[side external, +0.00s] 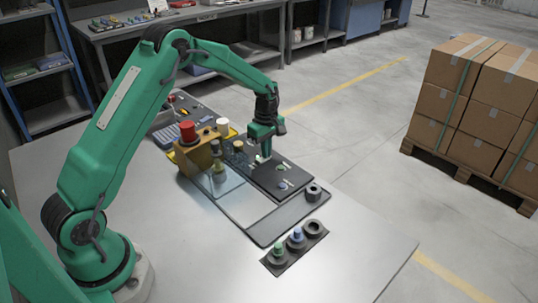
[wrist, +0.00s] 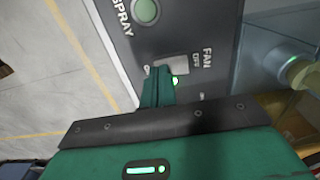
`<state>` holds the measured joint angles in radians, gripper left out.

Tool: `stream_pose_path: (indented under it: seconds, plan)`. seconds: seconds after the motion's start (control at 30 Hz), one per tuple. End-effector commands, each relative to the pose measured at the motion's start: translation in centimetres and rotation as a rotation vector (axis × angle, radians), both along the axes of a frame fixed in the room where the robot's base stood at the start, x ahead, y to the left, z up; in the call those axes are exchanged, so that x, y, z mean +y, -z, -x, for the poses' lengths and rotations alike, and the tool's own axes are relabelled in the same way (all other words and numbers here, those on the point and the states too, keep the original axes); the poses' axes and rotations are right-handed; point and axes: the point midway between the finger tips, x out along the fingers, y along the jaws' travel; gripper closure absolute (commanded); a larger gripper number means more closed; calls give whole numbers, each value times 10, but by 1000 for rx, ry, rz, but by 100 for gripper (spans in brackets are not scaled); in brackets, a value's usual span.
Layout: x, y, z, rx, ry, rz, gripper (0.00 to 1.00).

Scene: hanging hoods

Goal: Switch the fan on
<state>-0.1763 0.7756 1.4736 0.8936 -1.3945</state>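The fan switch (wrist: 172,62) is a pale grey rocker on a dark panel, beside the printed words FAN and OFF in the wrist view. My gripper (wrist: 158,88) has its green fingertips together at the switch's lower left edge and covers part of it; I cannot tell whether they touch. A small green light (wrist: 175,81) glows just right of the fingertips. I cannot identify the fan itself.
A round green button (wrist: 145,11) marked SPRAY is on the same panel. A clear hood (side external: 216,184) and a tan block with a red knob (side external: 187,131) stand left of the panel. Several capped posts (side external: 297,237) stand at the front. The left tabletop is clear.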

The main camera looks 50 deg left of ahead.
Motion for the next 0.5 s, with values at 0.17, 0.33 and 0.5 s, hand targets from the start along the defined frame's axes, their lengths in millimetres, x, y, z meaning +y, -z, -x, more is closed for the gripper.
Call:
stream_pose_path:
  seconds: [0.17,0.33,0.5]
  plan:
    - [0,-7,-1,-3,0,0,100]
    - [0,-17,0,-2,0,0,100]
    - [0,-27,-1,-3,0,-1,100]
